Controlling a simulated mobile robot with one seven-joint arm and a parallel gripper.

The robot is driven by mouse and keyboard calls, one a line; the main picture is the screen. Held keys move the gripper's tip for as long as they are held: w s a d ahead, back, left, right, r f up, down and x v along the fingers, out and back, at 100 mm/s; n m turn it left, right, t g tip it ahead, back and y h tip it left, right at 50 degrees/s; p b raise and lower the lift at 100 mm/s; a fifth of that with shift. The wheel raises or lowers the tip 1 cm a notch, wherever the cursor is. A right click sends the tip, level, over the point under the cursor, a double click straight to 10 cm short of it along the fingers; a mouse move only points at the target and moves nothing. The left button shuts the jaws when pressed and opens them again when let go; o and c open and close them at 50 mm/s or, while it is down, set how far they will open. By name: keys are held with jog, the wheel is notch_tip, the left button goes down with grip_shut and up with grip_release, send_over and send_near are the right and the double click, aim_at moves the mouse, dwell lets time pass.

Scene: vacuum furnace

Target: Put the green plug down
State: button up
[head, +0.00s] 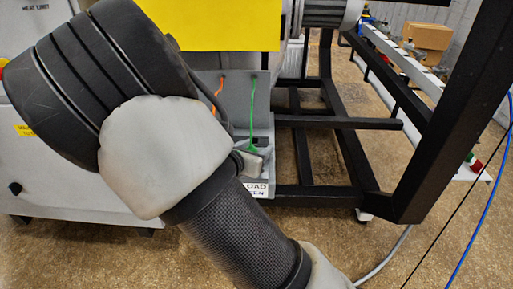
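A green cable (252,110) hangs down in front of a grey panel in the middle of the head view. Its lower end meets a small grey piece (254,163), seemingly the tip of my gripper, just past the edge of my arm. The green plug itself cannot be made out; it is hidden or too small there. My arm covers most of the left and centre, hiding the rest of my gripper. Whether the fingers are open or shut on the plug does not show.
An orange cable (218,92) hangs left of the green one. A grey tray or box (262,128) with a "LOAD" label sits below. A black frame (330,120) stands to the right, a yellow panel (225,24) above. A white cabinet (50,150) is at left.

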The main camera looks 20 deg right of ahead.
jog(key=shift+r, duration=0.2)
jog(key=p+v, duration=0.4)
jog(key=v, duration=0.8)
jog(key=s+d+r+m+g+y, duration=0.35)
jog(key=s+d+m+g, duration=0.5)
jog(key=m, duration=0.65)
jog(key=s+a+r+m+t+y, duration=0.4)
jog(key=s+r+m, duration=0.5)
jog(key=m, duration=0.3)
jog(key=shift+s+a+r+m+y, duration=0.2)
jog(key=shift+s+r+m+y, duration=0.15)
jog(key=shift+r+y, duration=0.45)
